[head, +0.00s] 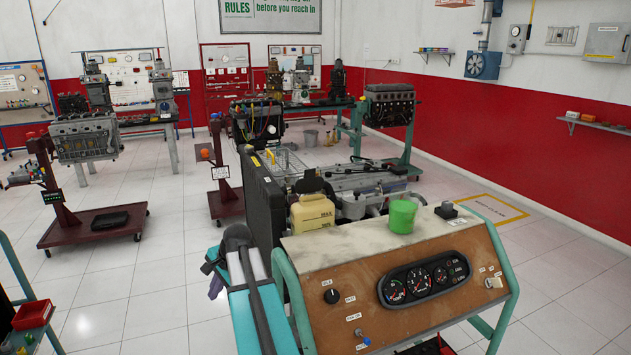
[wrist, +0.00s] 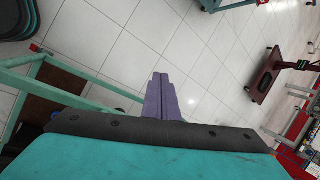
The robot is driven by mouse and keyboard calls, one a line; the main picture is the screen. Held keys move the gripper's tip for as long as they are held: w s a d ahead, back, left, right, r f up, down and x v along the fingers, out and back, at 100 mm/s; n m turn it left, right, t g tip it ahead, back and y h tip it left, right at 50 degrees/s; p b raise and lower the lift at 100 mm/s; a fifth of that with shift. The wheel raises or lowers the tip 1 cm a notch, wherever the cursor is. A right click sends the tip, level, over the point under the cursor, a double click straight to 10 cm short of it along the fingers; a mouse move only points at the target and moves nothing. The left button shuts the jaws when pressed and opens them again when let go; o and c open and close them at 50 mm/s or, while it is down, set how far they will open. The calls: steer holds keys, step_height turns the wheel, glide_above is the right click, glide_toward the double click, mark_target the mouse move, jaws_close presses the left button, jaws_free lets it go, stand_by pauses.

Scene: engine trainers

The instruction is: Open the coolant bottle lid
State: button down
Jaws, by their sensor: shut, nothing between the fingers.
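The coolant bottle (head: 312,213) is a pale yellow tank with a MAX mark. It stands upright behind the control panel of the engine trainer in the middle of the head view. A dark lid (head: 313,184) sits on top of it; its details are too small to make out. My gripper (head: 216,288) has purple fingers and points down, to the left of the trainer and lower than the bottle. In the wrist view its fingers (wrist: 160,78) are together, with nothing between them, above the tiled floor. The bottle is not in the wrist view.
A green cup (head: 402,216) and a small black box (head: 446,210) stand on the panel's top (head: 370,244). A tall black radiator (head: 262,215) rises left of the bottle. The teal frame (head: 290,300) is close to my arm. Open floor (head: 165,290) lies to the left.

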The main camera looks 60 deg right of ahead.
steer(key=s+d+r+m+t+h, duration=0.1)
steer(key=s+d+r+m+h, duration=0.1)
steer(key=s+d+r, duration=0.55)
steer(key=s+d+r+m+t+h, duration=0.1)
steer(key=s+d+r, duration=0.1)
steer(key=d+r, duration=0.95)
steer(key=s+d+r+m+h, duration=0.1)
steer(key=s+d+r+h, duration=0.1)
steer(key=s+d+r, duration=0.2)
steer(key=s+d+r+m+h, duration=0.1)
steer(key=s+d+r, duration=0.3)
steer(key=s+r, duration=0.7)
steer(key=shift+r+t+h+p, duration=0.3)
steer(key=shift+r+t+h, duration=0.1)
steer(key=shift+r+h, duration=0.15)
steer(key=shift+w, duration=0.15)
steer(key=p, duration=0.4)
glide_toward(311, 182)
steer(key=f, duration=0.1)
steer(key=w+f, duration=0.1)
steer(key=d+f, duration=0.1)
steer(key=shift+w+d, duration=0.1)
steer(key=shift+w, duration=0.2)
steer(key=shift+w+d+f+p, duration=0.1)
steer(key=shift+w+d+p, duration=0.25)
steer(key=shift+w+d, duration=0.35)
steer(key=shift+w+a, duration=0.1)
steer(key=shift+a, duration=0.05)
